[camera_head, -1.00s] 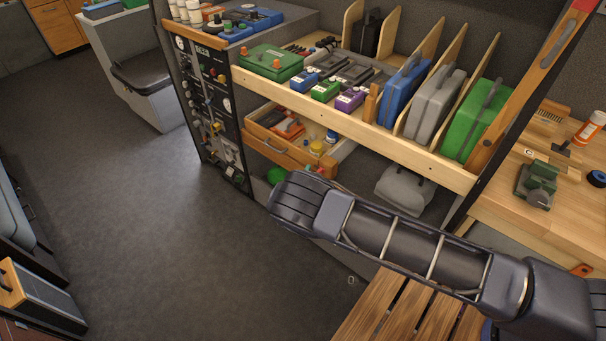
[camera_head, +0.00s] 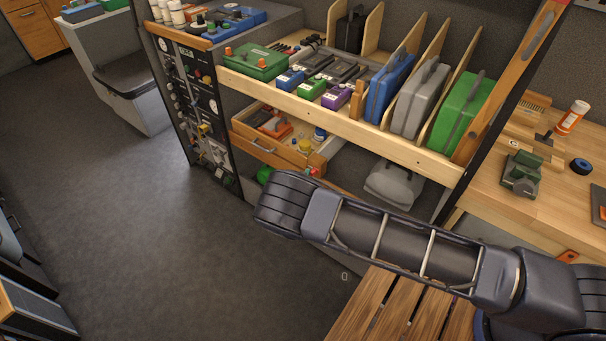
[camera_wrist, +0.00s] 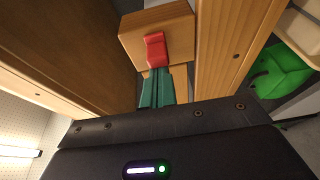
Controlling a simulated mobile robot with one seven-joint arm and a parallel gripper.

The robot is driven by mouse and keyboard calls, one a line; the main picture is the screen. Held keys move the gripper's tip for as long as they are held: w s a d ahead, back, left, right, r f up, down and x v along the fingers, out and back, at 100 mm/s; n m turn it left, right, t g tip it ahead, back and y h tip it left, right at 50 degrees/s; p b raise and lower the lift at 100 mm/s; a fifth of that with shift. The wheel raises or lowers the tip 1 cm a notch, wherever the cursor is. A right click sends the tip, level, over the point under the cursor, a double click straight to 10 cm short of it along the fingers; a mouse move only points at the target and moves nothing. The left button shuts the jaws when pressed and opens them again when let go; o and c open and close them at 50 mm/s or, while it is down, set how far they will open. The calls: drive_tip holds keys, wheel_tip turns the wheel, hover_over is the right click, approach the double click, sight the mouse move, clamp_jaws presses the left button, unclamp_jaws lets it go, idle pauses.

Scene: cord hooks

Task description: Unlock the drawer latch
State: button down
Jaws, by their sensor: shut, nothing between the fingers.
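A red latch (camera_wrist: 156,50) sits on a light wooden block (camera_wrist: 133,37) in the wrist view. My gripper (camera_wrist: 157,74) shows as teal fingers, shut together and empty, just below the latch's lower end in that picture. Whether the fingertips touch the latch I cannot tell. In the head view the wooden drawer (camera_head: 262,151) stands out from under the shelf, with tools and small jars in it. A small red spot shows near its right front corner, too small to make out clearly. My arm hides the area below that corner.
A wooden rail (camera_wrist: 222,50) runs close to the right of the fingers, and a dark wooden panel (camera_wrist: 75,45) lies to the left. A green object (camera_wrist: 280,72) is further right. In the head view a shelf with cases (camera_head: 391,85) overhangs the drawer. The floor at left is clear.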

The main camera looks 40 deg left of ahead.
drive_tip(key=shift+w+d+f, duration=0.1)
drive_tip(key=shift+w+d, duration=0.05)
drive_tip(key=shift+a, duration=0.2)
drive_tip(key=a, duration=0.4)
drive_tip(key=v, duration=1)
drive_tip(key=shift+s, duration=0.2)
